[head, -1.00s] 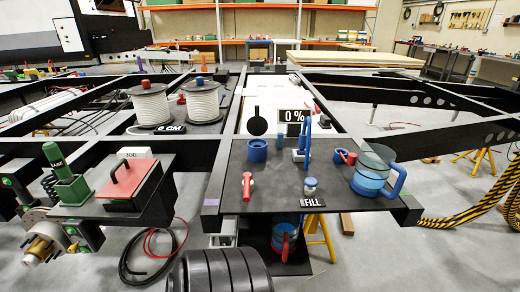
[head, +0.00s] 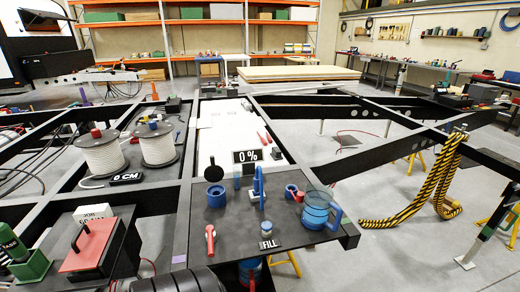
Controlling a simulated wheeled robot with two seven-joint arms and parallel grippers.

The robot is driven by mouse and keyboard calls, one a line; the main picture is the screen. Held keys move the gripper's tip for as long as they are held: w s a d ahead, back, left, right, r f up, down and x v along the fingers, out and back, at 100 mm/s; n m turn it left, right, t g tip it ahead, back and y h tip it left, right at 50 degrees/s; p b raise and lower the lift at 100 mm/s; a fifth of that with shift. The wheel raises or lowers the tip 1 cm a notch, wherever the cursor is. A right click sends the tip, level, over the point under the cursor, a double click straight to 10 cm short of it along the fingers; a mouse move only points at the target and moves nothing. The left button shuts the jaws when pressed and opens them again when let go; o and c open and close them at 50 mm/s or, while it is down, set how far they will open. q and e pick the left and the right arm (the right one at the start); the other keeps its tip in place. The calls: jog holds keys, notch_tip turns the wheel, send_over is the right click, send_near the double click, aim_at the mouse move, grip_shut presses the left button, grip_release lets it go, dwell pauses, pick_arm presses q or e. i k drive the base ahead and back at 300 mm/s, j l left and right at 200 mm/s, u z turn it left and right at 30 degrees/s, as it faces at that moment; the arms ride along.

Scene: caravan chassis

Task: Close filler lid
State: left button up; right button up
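The filler lid is a black round disc (head: 222,175) standing upright, open, at the back of a blue ring-shaped filler neck (head: 216,196). The neck's top opening is uncovered. Both are on the dark panel (head: 240,232) in the middle of the view. A display (head: 246,156) behind them reads 0 %. A FILL label (head: 268,244) lies at the panel's front. Neither of my grippers is in view.
A blue jug (head: 318,210) stands at the panel's right. A red-handled valve (head: 210,240), a blue tap (head: 258,185) and a blue-and-red fitting (head: 293,192) share the panel. Cable reels (head: 100,150) stand left. A yellow-black hose (head: 438,182) hangs right.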

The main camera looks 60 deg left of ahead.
aim_at(213, 173)
jog(key=u, duration=2.3)
jog(key=j+u, duration=0.4)
jog(key=j, duration=0.2)
jog(key=i+j+u, duration=0.15)
jog(key=j+u, duration=0.25)
jog(key=j, duration=0.15)
